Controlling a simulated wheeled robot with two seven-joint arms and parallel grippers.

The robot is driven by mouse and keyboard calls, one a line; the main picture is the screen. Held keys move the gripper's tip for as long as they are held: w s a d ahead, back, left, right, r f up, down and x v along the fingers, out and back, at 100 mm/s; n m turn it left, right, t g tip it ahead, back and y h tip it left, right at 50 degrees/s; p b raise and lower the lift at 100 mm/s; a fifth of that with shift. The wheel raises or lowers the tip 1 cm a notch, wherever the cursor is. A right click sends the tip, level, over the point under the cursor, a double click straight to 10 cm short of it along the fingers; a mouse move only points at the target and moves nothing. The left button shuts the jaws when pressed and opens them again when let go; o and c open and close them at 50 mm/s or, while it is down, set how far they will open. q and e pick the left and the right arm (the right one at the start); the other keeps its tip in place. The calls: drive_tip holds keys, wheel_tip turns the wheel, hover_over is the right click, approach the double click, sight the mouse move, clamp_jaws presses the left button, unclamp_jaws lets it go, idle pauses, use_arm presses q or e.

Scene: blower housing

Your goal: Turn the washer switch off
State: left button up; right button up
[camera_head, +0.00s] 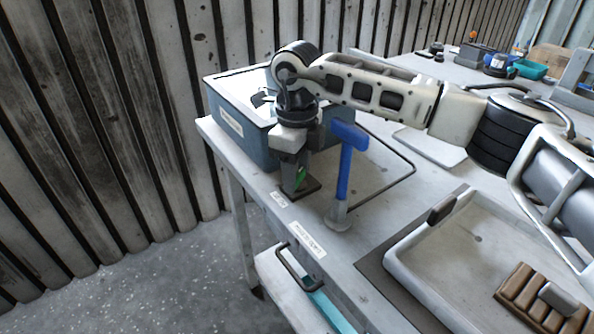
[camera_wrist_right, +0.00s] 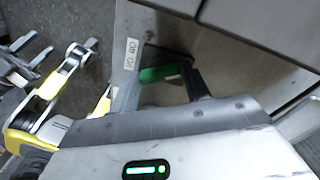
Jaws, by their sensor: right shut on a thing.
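My right gripper (camera_head: 296,180) points down at the near left edge of the table, beside the blue-grey bin. It is shut on the washer switch, a small green piece (camera_head: 301,176) above a dark base plate (camera_head: 308,187). In the right wrist view, the green washer switch (camera_wrist_right: 160,73) lies between the two dark fingers (camera_wrist_right: 162,88). The fingers cover part of the switch, and its on or off position cannot be told.
A blue-handled tool (camera_head: 345,175) stands upright just right of my right gripper. The blue-grey bin (camera_head: 232,134) is behind. A white tray (camera_head: 410,255) with a brown block (camera_head: 528,298) lies to the right. A drawer handle (camera_head: 290,268) sticks out below the table edge.

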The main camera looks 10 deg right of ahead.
sight(297, 174)
drive_tip(key=shift+r, duration=0.15)
idle(0.3)
drive_tip(key=o, duration=1)
wheel_tip(297, 174, up, 16)
drive_tip(key=shift+b, duration=0.3)
